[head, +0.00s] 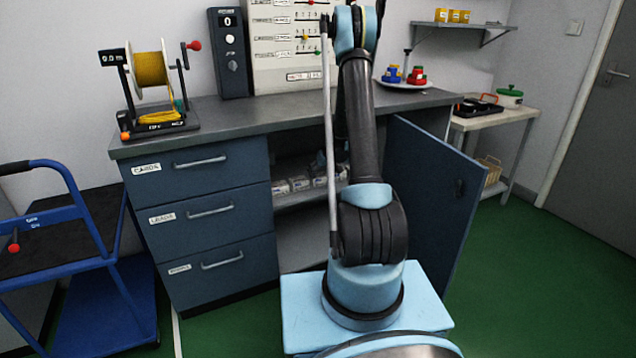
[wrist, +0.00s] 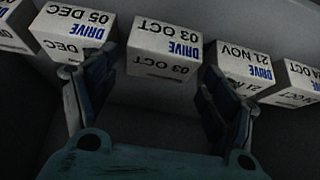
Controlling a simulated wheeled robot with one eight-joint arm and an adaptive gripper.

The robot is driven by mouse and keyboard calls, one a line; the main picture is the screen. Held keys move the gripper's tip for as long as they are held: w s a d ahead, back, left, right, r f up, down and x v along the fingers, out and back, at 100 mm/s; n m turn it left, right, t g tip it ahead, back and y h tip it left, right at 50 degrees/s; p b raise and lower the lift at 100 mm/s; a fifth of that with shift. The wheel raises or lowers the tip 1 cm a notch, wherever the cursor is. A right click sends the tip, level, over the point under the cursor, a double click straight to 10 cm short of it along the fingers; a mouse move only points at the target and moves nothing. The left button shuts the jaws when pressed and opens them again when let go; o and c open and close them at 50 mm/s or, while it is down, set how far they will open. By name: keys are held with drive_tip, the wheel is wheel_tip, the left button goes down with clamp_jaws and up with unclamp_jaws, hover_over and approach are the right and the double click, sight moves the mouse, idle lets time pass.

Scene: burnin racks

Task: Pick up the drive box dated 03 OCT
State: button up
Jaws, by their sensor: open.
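The drive box dated 03 OCT (wrist: 162,50) is a small white carton with blue and black lettering, upside down in the wrist view, at top centre. My gripper (wrist: 157,76) is open and empty, with its dark fingers left and right of this box. The fingertips are close to the gaps beside it; I cannot tell whether they touch anything. In the head view my arm hides the gripper, and small white boxes (head: 300,183) show on the cabinet shelf, their dates too small to read.
A box dated 05 DEC (wrist: 75,28) stands left of it and one dated 21 NOV (wrist: 245,66) right, with more boxes at both ends of the row. The open cabinet door (head: 425,190) stands right of my arm. Drawers (head: 205,195) flank the opening on the left.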

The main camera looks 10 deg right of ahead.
sight(319, 175)
drive_tip(key=shift+x, duration=2.15)
drive_tip(key=shift+s, duration=0.1)
drive_tip(key=c, duration=0.9)
